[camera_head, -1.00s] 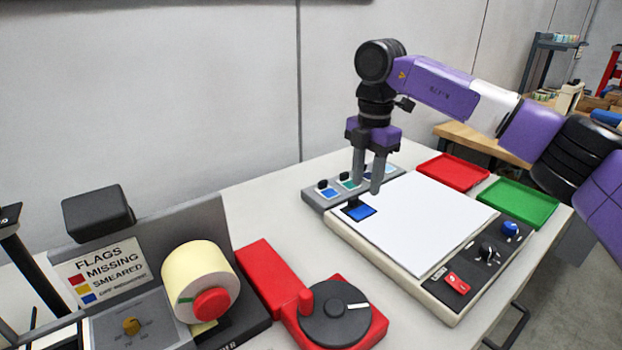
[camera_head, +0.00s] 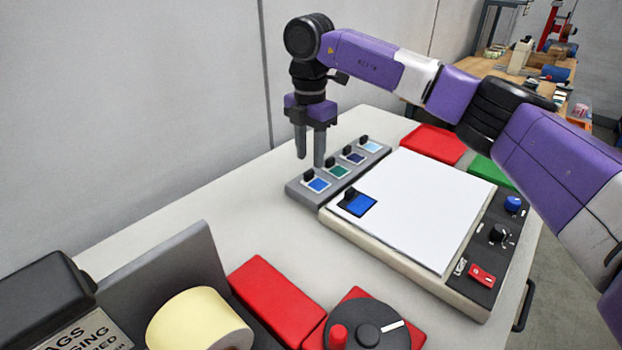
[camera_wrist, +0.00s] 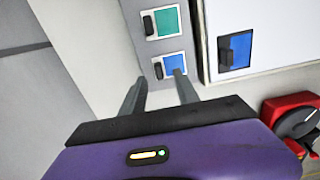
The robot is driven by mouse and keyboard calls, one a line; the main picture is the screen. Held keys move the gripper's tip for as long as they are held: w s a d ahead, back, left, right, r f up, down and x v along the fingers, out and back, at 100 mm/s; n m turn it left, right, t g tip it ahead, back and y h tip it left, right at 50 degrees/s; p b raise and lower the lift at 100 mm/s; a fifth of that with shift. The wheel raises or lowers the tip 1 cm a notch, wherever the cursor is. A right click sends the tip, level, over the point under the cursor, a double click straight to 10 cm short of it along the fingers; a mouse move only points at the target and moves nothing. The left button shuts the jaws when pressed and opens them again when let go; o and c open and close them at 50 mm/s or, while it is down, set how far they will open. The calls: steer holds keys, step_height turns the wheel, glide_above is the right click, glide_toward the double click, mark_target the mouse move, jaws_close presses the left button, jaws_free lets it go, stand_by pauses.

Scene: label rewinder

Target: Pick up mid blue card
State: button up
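A mid blue card (camera_head: 317,185) with a black grip lies in the near slot of the grey card rack (camera_head: 306,197). The card also shows in the wrist view (camera_wrist: 174,65). My gripper (camera_head: 310,161) is open and empty, its fingers pointing down just above this near end of the rack. In the wrist view the fingertips (camera_wrist: 159,77) are apart, just short of the mid blue card. Another blue card (camera_head: 362,207) with a black grip lies on the white panel's near left corner.
The rack also holds a green card (camera_head: 338,171), a dark blue card (camera_head: 355,158) and a light blue card (camera_head: 371,147). The white panel (camera_head: 425,205) is right of the rack. Red (camera_head: 433,143) and green (camera_head: 490,172) trays lie behind it.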

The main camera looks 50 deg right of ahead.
mark_target(309, 171)
step_height(309, 171, down, 5)
steer(key=shift+w+a+r, duration=0.1)
steer(key=shift+w+r, duration=0.05)
steer(key=shift+c, duration=0.5)
jaws_close()
steer(key=shift+r, duration=0.1)
